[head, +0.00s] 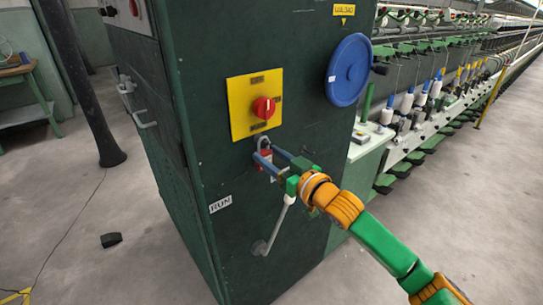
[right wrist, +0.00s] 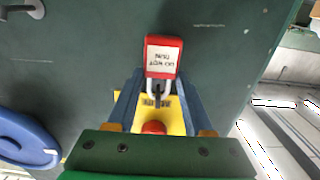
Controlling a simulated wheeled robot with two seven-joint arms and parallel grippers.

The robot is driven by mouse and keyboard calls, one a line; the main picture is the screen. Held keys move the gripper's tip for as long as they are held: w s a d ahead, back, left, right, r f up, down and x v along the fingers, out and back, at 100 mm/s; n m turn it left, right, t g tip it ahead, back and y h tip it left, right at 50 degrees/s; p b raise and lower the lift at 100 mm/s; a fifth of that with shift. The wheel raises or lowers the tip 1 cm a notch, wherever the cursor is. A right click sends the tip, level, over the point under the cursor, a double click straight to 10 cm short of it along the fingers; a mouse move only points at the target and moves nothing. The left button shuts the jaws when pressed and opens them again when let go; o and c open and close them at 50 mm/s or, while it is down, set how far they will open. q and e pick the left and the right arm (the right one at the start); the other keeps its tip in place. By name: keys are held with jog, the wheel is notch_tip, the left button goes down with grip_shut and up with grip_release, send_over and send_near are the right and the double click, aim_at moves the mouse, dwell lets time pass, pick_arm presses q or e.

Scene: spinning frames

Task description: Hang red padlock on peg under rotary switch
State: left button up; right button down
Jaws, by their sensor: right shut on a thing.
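The red padlock (head: 265,160) has a pale shackle and hangs body-down close to the dark green cabinet face, just below the yellow plate of the rotary switch (head: 263,108). My right gripper (head: 264,152) is shut on the padlock near its shackle, its blue fingers on either side. In the right wrist view, the padlock (right wrist: 163,56) appears upside down with a white label, between the fingertips (right wrist: 158,85). A dark piece shows inside the shackle; I cannot tell whether this is the peg passing through it. The switch knob (right wrist: 153,127) is partly hidden by the gripper. My left gripper is out of view.
A blue round disc (head: 349,70) is mounted right of the switch. A pale lever (head: 278,222) stands out from the cabinet below my gripper. A RUN label (head: 220,204) is at lower left. Spinning bobbins (head: 407,100) line the machine at right. Floor at left is mostly clear.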

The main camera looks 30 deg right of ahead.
dwell(0.3)
jog(key=shift+c, duration=1)
grip_release()
